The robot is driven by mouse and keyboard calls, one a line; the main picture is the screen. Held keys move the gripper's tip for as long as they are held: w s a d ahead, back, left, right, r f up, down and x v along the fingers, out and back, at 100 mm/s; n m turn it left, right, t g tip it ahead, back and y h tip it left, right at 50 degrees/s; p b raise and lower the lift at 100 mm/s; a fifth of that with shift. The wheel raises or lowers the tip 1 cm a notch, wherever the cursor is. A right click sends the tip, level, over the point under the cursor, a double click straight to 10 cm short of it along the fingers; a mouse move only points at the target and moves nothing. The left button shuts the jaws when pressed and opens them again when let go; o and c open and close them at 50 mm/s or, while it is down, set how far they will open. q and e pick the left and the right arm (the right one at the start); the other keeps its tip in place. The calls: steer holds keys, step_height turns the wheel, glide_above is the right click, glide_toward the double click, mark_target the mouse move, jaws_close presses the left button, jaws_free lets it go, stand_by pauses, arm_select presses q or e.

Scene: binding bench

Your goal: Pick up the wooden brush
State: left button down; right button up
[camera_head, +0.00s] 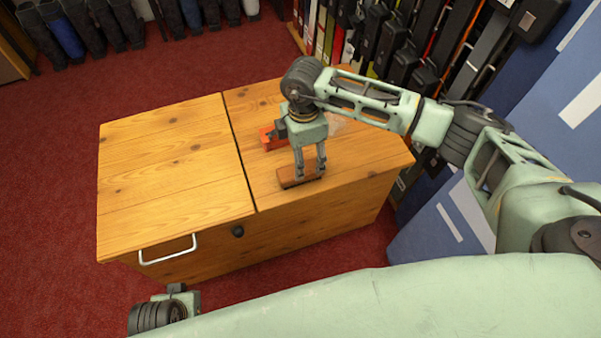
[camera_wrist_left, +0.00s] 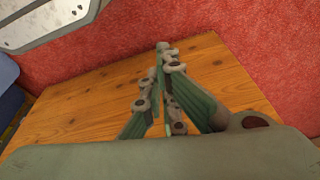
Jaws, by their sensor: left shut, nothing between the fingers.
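The wooden brush (camera_head: 289,181) is a reddish-brown block lying on the right part of the wooden bench top, near its front edge. My right gripper (camera_head: 310,174) points down over it, with its two fingers apart and their tips at the brush. Part of the brush is hidden behind the fingers, and I cannot tell whether they touch it. My left gripper (camera_wrist_left: 164,50) is shut and empty in the left wrist view, fingertips together. In the head view only part of my left wrist shows at the bottom left.
The wooden bench (camera_head: 165,165) has a seam across its top and a metal handle (camera_head: 167,250) in front. A red and dark object (camera_head: 270,138) lies just behind the brush. The bench's left half is clear. Racks stand behind and to the right. Red carpet surrounds it.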

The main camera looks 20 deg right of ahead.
mark_target(285, 175)
steer(key=f, duration=0.3)
steer(key=a+f+b, duration=0.1)
steer(key=f, duration=0.1)
steer(key=shift+s, duration=0.3)
steer(key=shift+f, duration=0.55)
arm_select(q)
step_height(285, 175, up, 4)
steer(key=shift+r, duration=0.25)
arm_select(e)
steer(key=shift+c, duration=0.4)
steer(key=c, duration=1.3)
steer(key=shift+r, duration=0.1)
